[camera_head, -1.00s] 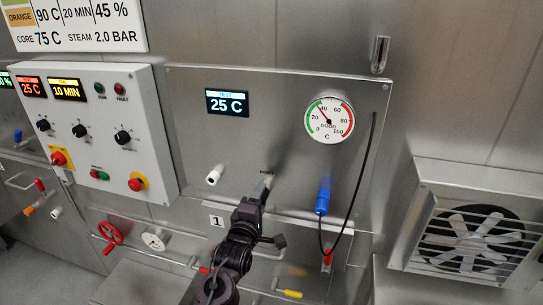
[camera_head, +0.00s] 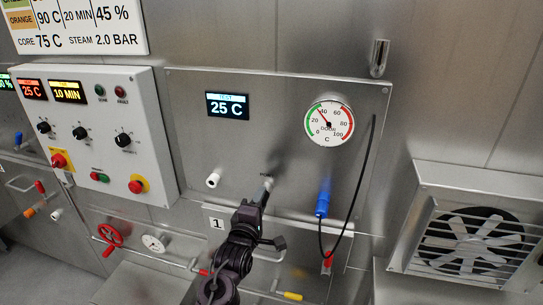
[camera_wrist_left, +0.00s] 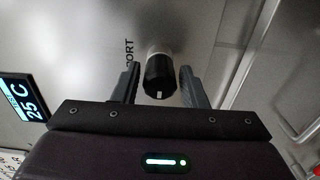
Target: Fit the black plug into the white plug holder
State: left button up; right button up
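The black plug (camera_wrist_left: 160,76) sits in a pale round port on the steel panel, under the "PORT" lettering, in the left wrist view. My left gripper (camera_wrist_left: 160,88) is open around it, one finger on each side with narrow gaps. In the head view my left gripper (camera_head: 265,188) reaches up to the panel at the port and mostly hides the plug. The white plug holder (camera_head: 213,180) is a short white cylinder sticking out of the panel, left of my gripper. My right gripper is not in view.
A blue plug (camera_head: 322,202) with a black cable hangs on the panel right of my gripper. A dial gauge (camera_head: 329,121) and a temperature display (camera_head: 228,105) are above. A control box (camera_head: 95,130) stands left, a fan housing (camera_head: 470,235) right.

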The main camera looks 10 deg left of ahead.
pick_arm(q)
jog(key=c, duration=0.7)
jog(key=shift+s+p, duration=0.45)
jog(key=shift+s, duration=0.25)
dwell(0.4)
jog(key=shift+s+a+p, duration=0.15)
jog(key=shift+s+p, duration=1.05)
jog(key=shift+s, duration=1.55)
